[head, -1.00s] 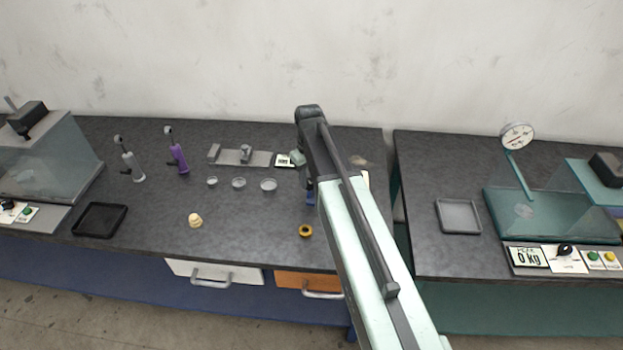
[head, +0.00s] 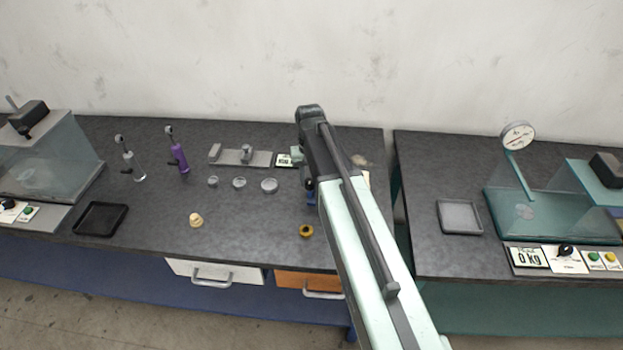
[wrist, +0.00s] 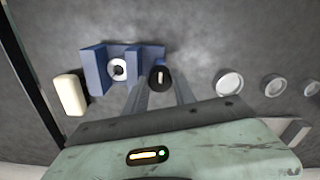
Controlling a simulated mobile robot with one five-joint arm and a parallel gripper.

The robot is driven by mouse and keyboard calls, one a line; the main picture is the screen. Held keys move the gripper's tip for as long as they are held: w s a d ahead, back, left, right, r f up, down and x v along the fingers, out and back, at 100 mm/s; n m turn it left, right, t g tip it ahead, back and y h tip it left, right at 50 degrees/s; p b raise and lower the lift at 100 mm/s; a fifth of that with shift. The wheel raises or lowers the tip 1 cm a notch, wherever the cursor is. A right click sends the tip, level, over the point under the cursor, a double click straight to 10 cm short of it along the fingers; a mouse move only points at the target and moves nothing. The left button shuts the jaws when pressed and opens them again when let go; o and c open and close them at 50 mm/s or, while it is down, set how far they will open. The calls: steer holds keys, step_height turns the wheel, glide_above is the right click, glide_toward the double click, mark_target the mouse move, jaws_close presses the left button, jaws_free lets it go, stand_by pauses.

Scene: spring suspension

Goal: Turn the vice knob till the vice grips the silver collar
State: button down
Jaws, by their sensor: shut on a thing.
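The blue vice (wrist: 94,70) stands on the bench in the wrist view, with the silver collar (wrist: 118,70) between its two jaws. The collar looks close to both jaws; I cannot tell whether they touch it. The vice knob (wrist: 160,78), black with a pale mark, sits just right of the vice. My gripper (wrist: 161,90) is shut on the knob, one finger on each side. In the head view a little blue of the vice (head: 311,198) shows; my arm hides the rest, the collar and the knob.
A cream block (wrist: 70,94) stands beside the vice. Several clear dishes (head: 269,185) are nearby, with a yellow ring (head: 306,231) and a cream knob-shaped piece (head: 196,220) in front. The bench front is mostly clear.

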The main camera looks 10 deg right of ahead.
mark_target(309, 181)
steer(key=shift+w, duration=0.15)
steer(key=c, duration=1)
jaws_free()
steer(key=shift+c, duration=0.2)
step_height(309, 181, up, 8)
steer(key=p, duration=0.8)
steer(key=shift+f, duration=0.1)
